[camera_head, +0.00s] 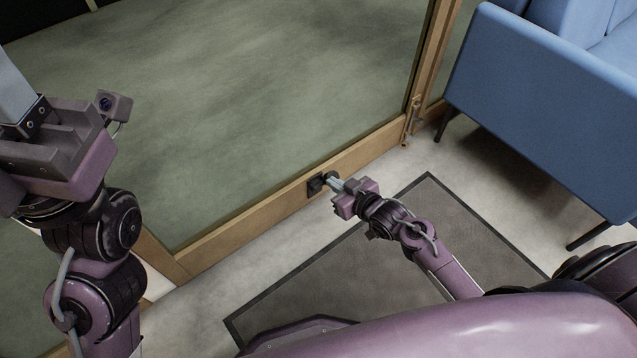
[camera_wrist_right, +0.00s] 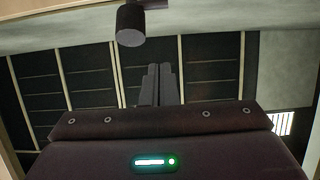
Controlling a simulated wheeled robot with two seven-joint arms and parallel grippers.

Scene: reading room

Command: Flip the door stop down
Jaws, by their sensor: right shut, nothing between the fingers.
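The door stop (camera_head: 315,186) is a small black fitting on the bottom wooden rail of the glass door (camera_head: 270,205). In the right wrist view, a dark cylindrical end on a short stem, likely the door stop's foot (camera_wrist_right: 131,26), is above and slightly left of my fingers. My right gripper (camera_head: 334,183) is at the door stop in the head view, its fingers shut and empty. The fingers show side by side in the right wrist view (camera_wrist_right: 158,72), apart from the cylinder there. Contact is unclear in the head view. My left gripper (camera_head: 14,88) is at the left edge, its fingertips cut off.
A grey mat with a dark border (camera_head: 300,297) lies on the pale floor in front of the door. A blue sofa (camera_head: 545,105) stands at the upper right. A metal fitting (camera_head: 411,115) is on the wooden frame at the door's right edge.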

